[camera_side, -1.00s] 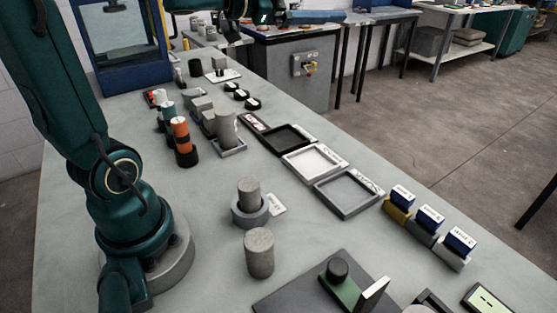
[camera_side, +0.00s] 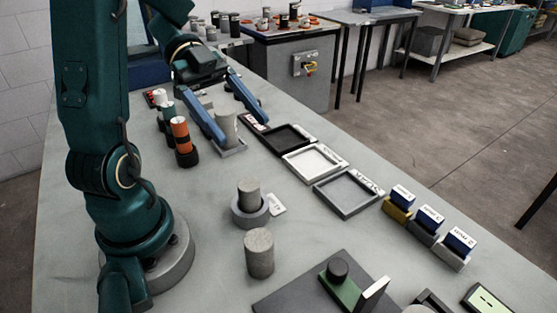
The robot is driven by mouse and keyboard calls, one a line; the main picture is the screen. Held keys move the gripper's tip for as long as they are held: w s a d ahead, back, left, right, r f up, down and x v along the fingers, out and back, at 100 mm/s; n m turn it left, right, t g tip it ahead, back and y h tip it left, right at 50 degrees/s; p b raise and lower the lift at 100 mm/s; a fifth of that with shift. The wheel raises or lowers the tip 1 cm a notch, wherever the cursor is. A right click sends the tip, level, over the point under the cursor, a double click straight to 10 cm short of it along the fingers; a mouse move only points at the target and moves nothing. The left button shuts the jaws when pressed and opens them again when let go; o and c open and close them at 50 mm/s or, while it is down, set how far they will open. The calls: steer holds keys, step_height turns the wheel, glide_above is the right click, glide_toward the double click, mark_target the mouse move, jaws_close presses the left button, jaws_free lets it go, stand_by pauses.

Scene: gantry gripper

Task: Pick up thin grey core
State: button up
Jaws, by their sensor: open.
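Three grey cylinders stand upright on the table. One cylinder (camera_side: 249,190) stands in a grey ring holder (camera_side: 249,214) and looks the thinnest. A wider one (camera_side: 259,255) stands free on the bare table. Another (camera_side: 227,126) stands on a small grey tray (camera_side: 232,152). I cannot tell for sure which is the thin grey core. My gripper (camera_side: 238,128) has two long blue fingers spread wide apart and is open. Its fingers appear on either side of the cylinder on the tray; contact is not clear. The arm and fingers hide things behind that cylinder.
An orange and black cylinder (camera_side: 181,136) stands left of my gripper. Black (camera_side: 288,142), white (camera_side: 314,163) and grey (camera_side: 348,193) shallow trays lie to the right. Several blue-topped blocks (camera_side: 430,217) line the right edge. A dark plate (camera_side: 300,291) lies in front.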

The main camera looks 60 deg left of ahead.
mark_target(257, 198)
step_height(257, 198, down, 12)
steer(key=shift+f, duration=0.1)
steer(key=shift+d+f, duration=0.15)
steer(key=shift+d, duration=0.05)
steer(key=shift+x, duration=2.35)
steer(key=shift+w, duration=0.1)
jaws_close()
